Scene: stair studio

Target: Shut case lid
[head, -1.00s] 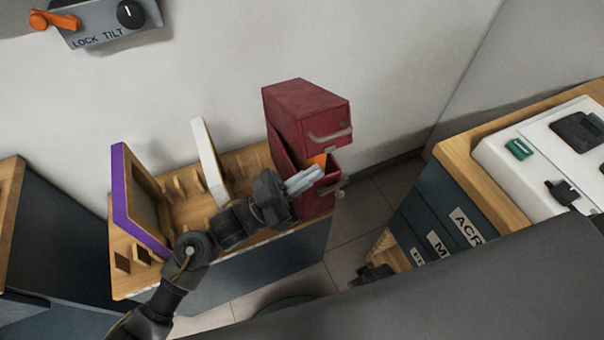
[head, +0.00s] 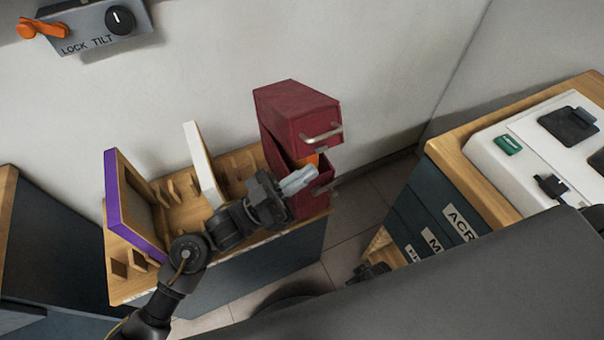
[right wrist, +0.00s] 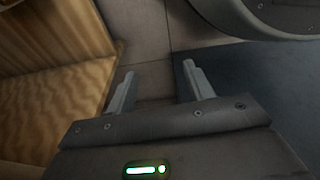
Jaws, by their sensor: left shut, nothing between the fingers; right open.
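A dark red box (head: 293,115) with two metal handles stands at the right end of a wooden-topped stand. Its upper part is closed at the front; below it a gap is open and something orange (head: 311,160) shows inside. No other part is clearly a case lid. My left gripper (head: 298,180) is shut and empty, its pale fingertips right in front of the gap; I cannot tell whether they touch the box. The gripper hides part of the lower front. My right gripper (right wrist: 158,88) is open and empty above the floor, between a wood surface and a dark panel.
The stand's wooden top (head: 180,205) holds a purple-edged frame (head: 130,203), a white panel (head: 203,163) and slotted racks. To the right is a bench with dark drawers (head: 425,215) and a white unit (head: 520,160). Bare floor (head: 350,225) lies between.

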